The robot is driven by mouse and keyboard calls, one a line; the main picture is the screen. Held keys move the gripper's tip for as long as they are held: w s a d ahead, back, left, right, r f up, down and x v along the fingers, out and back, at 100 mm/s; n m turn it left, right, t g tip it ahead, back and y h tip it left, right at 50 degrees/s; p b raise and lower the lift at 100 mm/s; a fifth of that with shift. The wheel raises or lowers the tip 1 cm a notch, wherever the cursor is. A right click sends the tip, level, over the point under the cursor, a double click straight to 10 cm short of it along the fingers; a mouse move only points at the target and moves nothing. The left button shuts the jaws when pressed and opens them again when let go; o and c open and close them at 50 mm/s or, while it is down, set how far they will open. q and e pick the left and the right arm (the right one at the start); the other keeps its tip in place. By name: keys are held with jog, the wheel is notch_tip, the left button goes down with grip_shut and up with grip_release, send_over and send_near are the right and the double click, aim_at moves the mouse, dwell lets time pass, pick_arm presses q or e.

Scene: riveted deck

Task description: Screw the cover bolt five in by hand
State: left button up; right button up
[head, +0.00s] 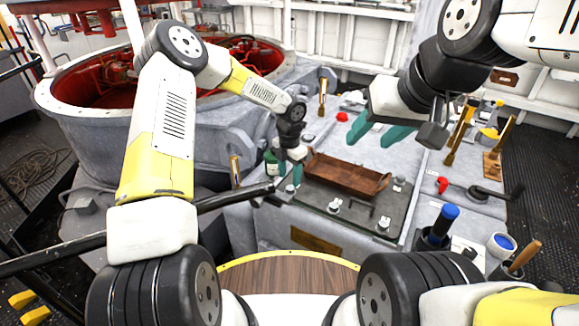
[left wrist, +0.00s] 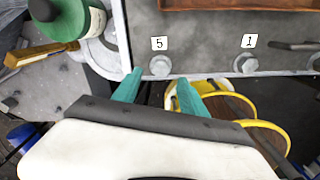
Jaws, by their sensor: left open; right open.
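The cover bolt five (left wrist: 160,66) is a grey bolt head near the edge of the dark cover plate (left wrist: 205,55), below a white label reading 5 (left wrist: 159,43). How far it is screwed in cannot be told. My left gripper (left wrist: 160,92) is open, with its teal fingers on either side of the bolt's line and their tips just short of it in the picture. In the head view my left gripper (head: 290,177) is at the left end of the cover plate (head: 350,213). My right gripper (head: 382,134) is open and empty, raised over the deck.
Bolt one (left wrist: 246,64) is to the right with its label. A wooden tray (head: 345,173) lies on the cover plate. A green bottle (left wrist: 62,15) stands left of my left gripper. Tool holders with a blue handle (head: 444,220) are at the front right.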

pick_arm(q)
jog(key=shift+r, duration=1.9)
notch_tip(320, 180, up, 10)
jog(key=r+n+t+y, duration=0.1)
jog(key=n, duration=0.7)
send_over(289, 188)
jog(key=s+a, duration=0.4)
jog(key=a, duration=0.1)
jog(key=s+a+r+n+t, duration=0.1)
jog(key=s+a+r+n, duration=0.4)
jog(key=s+r+n, duration=0.5)
jog(key=s+a+r+n+t+h, duration=0.1)
jog(key=s+r+n, duration=0.3)
jog(key=n, duration=0.9)
jog(key=s+a+r+n+t+h, duration=0.2)
jog(key=s+r+n, duration=0.3)
jog(key=s+n, duration=0.6)
jog(key=shift+a+n+t, duration=0.4)
jog(key=shift+n+t, duration=0.2)
jog(key=shift+n, duration=0.7)
